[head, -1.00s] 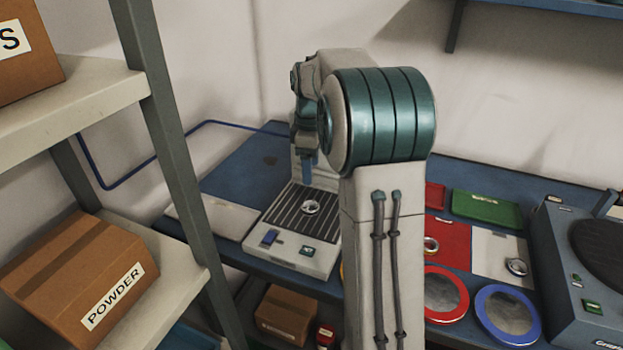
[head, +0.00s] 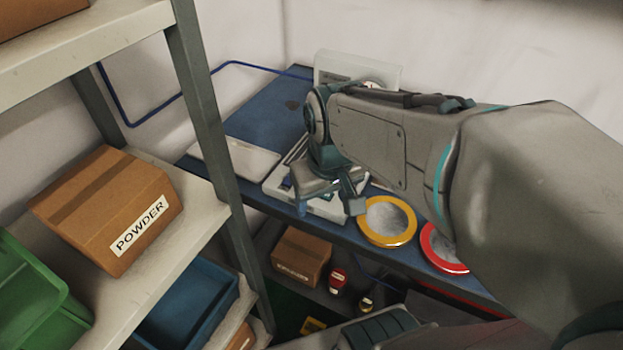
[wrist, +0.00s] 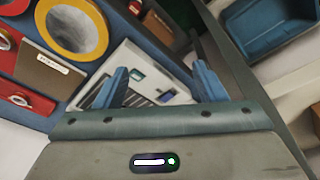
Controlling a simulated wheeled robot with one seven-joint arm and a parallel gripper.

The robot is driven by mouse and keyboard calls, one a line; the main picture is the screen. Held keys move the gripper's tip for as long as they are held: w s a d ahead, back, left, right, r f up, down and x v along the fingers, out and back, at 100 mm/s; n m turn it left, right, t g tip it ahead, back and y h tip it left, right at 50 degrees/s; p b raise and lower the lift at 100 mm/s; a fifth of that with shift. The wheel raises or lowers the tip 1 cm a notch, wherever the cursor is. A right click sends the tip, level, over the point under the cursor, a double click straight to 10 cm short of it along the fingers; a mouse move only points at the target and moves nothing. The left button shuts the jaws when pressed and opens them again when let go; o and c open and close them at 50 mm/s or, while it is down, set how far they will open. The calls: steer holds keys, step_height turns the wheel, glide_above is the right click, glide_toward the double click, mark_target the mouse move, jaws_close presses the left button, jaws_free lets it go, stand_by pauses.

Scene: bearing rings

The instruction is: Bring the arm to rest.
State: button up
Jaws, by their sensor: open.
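My gripper (head: 329,208) is in front of the grey-white machine at the back of the blue bench, pointing downward. In the wrist view my gripper (wrist: 160,82) shows two blue fingers spread apart with nothing between them. The machine (wrist: 148,62), with its dark slatted plate, shows behind and between the fingers. My arm crosses the right half of the head view and hides much of the bench. I cannot tell from these frames whether a ring lies on the slatted plate.
A shelf rack (head: 215,150) with a POWDER box (head: 108,205) and a blue bin (head: 190,308) stands close at left. Yellow (head: 386,240) and red (head: 430,262) ringed dishes lie on the bench (head: 262,112). A brown box (head: 300,262) sits below.

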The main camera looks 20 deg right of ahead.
steer(key=s, duration=0.1)
steer(key=s+f+m, duration=0.1)
steer(key=shift+s+a+f, duration=0.2)
steer(key=shift+s, duration=0.1)
